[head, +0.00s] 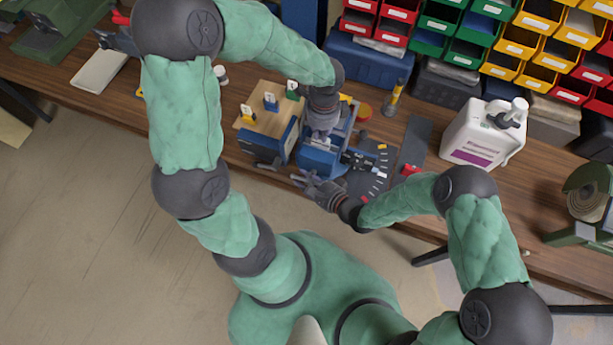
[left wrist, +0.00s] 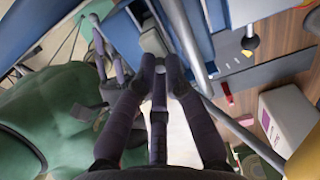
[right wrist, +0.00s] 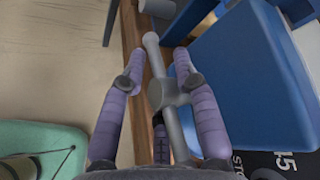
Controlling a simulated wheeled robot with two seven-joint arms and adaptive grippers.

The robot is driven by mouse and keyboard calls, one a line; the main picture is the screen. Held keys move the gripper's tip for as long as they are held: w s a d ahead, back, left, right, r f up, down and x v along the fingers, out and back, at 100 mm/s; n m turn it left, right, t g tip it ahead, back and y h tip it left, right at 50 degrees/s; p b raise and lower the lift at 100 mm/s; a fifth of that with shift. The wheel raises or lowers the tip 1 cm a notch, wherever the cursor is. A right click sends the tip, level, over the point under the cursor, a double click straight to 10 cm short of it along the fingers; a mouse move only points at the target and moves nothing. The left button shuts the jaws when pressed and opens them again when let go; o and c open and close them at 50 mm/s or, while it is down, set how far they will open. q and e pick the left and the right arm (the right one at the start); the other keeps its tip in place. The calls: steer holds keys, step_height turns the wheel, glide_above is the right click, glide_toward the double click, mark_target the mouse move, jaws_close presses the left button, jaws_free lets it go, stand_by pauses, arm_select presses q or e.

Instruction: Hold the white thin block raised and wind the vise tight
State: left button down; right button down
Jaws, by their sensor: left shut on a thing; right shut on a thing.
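The blue vise (head: 318,160) stands at the front edge of the wooden bench. My left gripper (head: 320,136) points down over its jaws, shut on a thin piece. In the left wrist view the fingertips (left wrist: 160,68) are close together and mostly hide that piece; I cannot clearly tell its colour or its contact with the jaws. My right gripper (head: 312,186) is at the front of the vise, shut on the grey vise handle (right wrist: 167,95). The handle's bar runs between its fingers in the right wrist view, beside the blue vise body (right wrist: 245,85).
A wooden-topped box (head: 265,118) with several small upright pieces stands left of the vise. A dark dial plate (head: 370,180) lies right of it, then a white jug (head: 482,135). Coloured bins (head: 450,30) line the back. Floor is clear in front.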

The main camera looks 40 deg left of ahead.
steer(key=shift+w+r+y, duration=0.1)
steer(key=shift+r+y, duration=0.2)
steer(key=shift+y, duration=0.7)
arm_select(q)
steer(key=shift+w, duration=0.1)
arm_select(e)
steer(key=shift+a, duration=0.1)
steer(key=c, duration=1)
jaws_free()
steer(key=shift+o, duration=0.2)
steer(key=shift+m, duration=0.3)
steer(key=shift+d, duration=0.6)
steer(key=v, duration=1.1)
arm_select(q)
steer(key=c, duration=1.2)
jaws_free()
steer(key=shift+c, duration=0.2)
